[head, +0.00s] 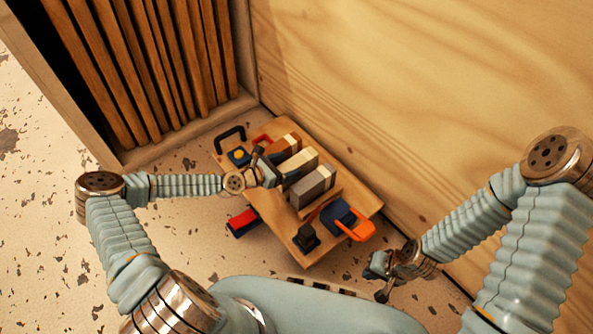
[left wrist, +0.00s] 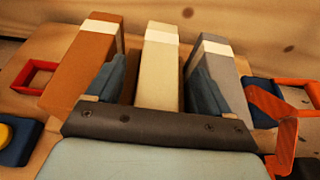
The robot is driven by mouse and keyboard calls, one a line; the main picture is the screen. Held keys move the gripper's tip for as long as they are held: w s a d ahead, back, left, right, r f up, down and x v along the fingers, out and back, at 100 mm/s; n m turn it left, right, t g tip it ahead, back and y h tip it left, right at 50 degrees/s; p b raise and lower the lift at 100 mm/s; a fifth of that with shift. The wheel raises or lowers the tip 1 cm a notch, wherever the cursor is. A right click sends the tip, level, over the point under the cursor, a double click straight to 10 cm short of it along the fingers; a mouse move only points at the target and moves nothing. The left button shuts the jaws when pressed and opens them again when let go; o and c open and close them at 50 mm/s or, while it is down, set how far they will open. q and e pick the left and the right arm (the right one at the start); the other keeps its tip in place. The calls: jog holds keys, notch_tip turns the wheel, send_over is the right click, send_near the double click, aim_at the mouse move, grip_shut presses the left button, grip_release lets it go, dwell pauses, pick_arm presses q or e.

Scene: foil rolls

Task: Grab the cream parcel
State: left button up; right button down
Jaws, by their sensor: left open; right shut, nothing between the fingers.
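The cream parcel (head: 299,163) stands on a small wooden table between a brown parcel (head: 285,146) and a grey parcel (head: 312,187). In the left wrist view the cream parcel (left wrist: 159,68) rises in the middle, with a white band at its top. My left gripper (head: 267,168) is open at its near end. In the left wrist view the fingers of my left gripper (left wrist: 157,82) lie on either side of the cream parcel, with gaps visible beside it. My right gripper (head: 378,277) is shut and empty, off the table at lower right.
The wooden table (head: 278,222) also holds a blue-and-orange item (head: 348,220), a dark block (head: 306,238) and a blue item with a yellow knob (head: 238,157). A red-and-dark item (head: 242,222) is at the table's left side. A plywood wall (head: 430,90) stands behind.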

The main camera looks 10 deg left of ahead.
aim_at(307, 159)
pick_arm(q)
jog(key=shift+x, duration=1.25)
grip_shut()
jog(key=shift+r, duration=0.1)
